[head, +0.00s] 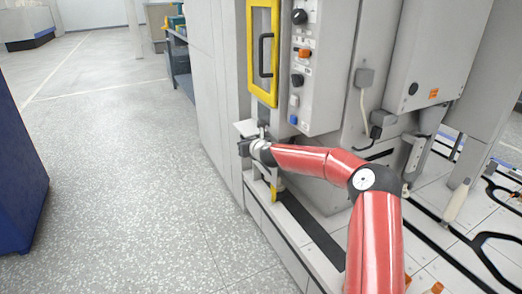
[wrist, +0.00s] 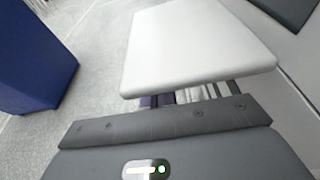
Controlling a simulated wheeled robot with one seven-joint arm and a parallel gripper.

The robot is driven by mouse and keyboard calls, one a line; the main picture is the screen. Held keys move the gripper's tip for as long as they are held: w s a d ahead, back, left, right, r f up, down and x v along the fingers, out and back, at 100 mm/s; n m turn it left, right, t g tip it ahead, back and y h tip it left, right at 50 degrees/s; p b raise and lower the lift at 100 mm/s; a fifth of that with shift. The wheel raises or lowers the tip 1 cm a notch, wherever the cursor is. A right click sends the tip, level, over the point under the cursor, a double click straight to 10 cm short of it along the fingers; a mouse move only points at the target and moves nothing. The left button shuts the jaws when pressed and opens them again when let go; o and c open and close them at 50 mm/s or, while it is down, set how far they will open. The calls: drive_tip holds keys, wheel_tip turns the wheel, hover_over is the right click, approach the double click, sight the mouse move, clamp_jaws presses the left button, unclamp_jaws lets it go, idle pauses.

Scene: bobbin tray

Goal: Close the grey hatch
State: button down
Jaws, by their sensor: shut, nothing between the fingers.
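The grey hatch appears to be a flat, light grey panel (wrist: 197,48) that stands out at an angle in the wrist view. In the head view a pale flap (head: 245,127) juts from the machine's left front edge, below the yellow-framed door. My gripper (head: 243,148) is shut and empty, close to this flap at the end of my red arm. In the wrist view my dark gripper body fills the bottom, and the panel lies just beyond it. Its fingertips are not clear there, and I cannot tell whether they touch the panel.
The yellow-framed door (head: 263,55) with a black handle is above my gripper, beside a control box (head: 316,70) with knobs. A blue cabinet (head: 18,165) stands at the left, also in the wrist view (wrist: 32,60). The speckled floor between is clear.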

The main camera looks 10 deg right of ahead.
sight(242, 131)
drive_tip(key=r+m, duration=0.1)
drive_tip(key=a+r+m+y, duration=0.1)
drive_tip(key=r+m, duration=0.1)
drive_tip(key=shift+s+r+m+y, duration=0.15)
drive_tip(key=shift+m+y, duration=0.15)
drive_tip(key=shift+r, duration=1.6)
drive_tip(key=shift+d, duration=0.1)
drive_tip(key=shift+r, duration=0.1)
